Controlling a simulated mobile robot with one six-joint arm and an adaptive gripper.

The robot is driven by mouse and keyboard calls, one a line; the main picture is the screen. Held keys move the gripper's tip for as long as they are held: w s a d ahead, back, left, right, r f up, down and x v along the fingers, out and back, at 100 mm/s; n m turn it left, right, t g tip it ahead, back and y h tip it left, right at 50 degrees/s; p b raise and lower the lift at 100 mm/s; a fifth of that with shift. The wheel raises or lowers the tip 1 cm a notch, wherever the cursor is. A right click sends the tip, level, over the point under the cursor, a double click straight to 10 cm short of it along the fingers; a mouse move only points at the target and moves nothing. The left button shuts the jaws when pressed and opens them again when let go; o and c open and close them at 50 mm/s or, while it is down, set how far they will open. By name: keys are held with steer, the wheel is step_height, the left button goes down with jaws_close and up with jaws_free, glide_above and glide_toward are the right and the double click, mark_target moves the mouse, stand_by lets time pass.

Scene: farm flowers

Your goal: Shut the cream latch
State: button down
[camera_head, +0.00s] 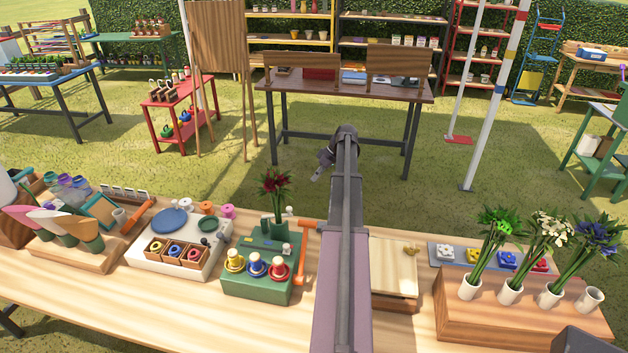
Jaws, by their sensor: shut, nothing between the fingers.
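I cannot pick out the cream latch with certainty. A pale wooden box with a cream top (393,262) stands on the near table just right of my arm, with a small brass-coloured piece (411,249) on its far right part. My arm hides the left side of this box. My gripper (317,178) is shut and empty, held up past the table's far edge. It points down and left, apart from everything on the table.
Left of my arm stand a green box (258,289) with coloured knobs, an orange handle (300,266) and a white board (160,262). Right is a wooden block (480,318) with flowers in white cups. A dark-legged bench (350,92) stands beyond, across grass.

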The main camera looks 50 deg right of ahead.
steer(key=w+a+f+b, duration=0.3)
steer(key=a+f+b, duration=0.4)
steer(key=f, duration=0.1)
steer(key=shift+w+a+b, duration=0.15)
steer(key=shift+a+b, duration=0.15)
steer(key=shift+a, duration=0.1)
stand_by(0.3)
steer(key=shift+a, duration=0.1)
stand_by(0.3)
